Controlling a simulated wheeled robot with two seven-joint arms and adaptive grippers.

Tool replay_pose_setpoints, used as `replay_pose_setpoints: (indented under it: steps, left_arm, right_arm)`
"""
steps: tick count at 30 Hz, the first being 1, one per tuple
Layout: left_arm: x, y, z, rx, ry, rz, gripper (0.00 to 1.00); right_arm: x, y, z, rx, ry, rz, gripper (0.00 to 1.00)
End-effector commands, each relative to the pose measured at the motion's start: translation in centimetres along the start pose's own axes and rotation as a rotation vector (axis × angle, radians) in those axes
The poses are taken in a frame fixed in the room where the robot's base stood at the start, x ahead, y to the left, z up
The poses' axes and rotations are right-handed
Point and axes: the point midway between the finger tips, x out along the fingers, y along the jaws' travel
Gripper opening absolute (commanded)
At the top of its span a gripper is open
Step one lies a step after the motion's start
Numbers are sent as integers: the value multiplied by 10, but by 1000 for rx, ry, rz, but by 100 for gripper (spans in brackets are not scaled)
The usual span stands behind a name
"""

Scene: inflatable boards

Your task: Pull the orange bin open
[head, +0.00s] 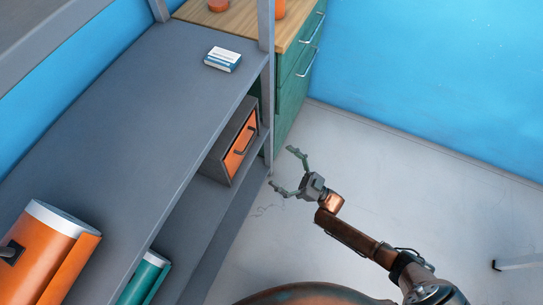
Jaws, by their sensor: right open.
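The orange bin (236,156) sits on the lower shelf of the grey shelving unit, inside a dark grey case. Its orange front carries a dark bar handle (245,139) and faces right, towards the open floor. The bin looks shut, with its front near the case's edge. My right gripper (283,168) is open and empty, to the right of the bin and apart from it. Its two fingers point left, towards the shelving. My left gripper is not in view.
The grey shelf (120,110) holds a small white and blue box (223,59) and an orange roll (45,245). A teal roll (146,278) lies lower down. A green cabinet (293,88) with a wooden top stands behind the bin. The pale floor (400,180) on the right is mostly clear.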

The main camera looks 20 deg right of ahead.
Motion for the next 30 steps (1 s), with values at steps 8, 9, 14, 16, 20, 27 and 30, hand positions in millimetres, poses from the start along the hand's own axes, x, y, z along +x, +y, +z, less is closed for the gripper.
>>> replay_pose_setpoints:
  steps: [8, 9, 14, 16, 20, 27, 30]
  left_arm:
    - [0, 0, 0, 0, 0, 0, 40]
    - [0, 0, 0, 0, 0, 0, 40]
    - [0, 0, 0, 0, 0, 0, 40]
    - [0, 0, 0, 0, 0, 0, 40]
    - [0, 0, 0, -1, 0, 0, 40]
    - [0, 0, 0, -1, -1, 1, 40]
    - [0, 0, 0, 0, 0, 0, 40]
  right_arm:
    - [-48, 1, 0, -1, -2, 1, 97]
    - [-51, 1, 0, -1, -2, 0, 97]
    - [-57, 0, 0, 0, 0, 0, 97]
    - [-58, 0, 0, 0, 0, 0, 97]
    - [-58, 0, 0, 0, 0, 0, 97]
    - [-57, 0, 0, 0, 0, 0, 97]
    - [-57, 0, 0, 1, -1, 1, 97]
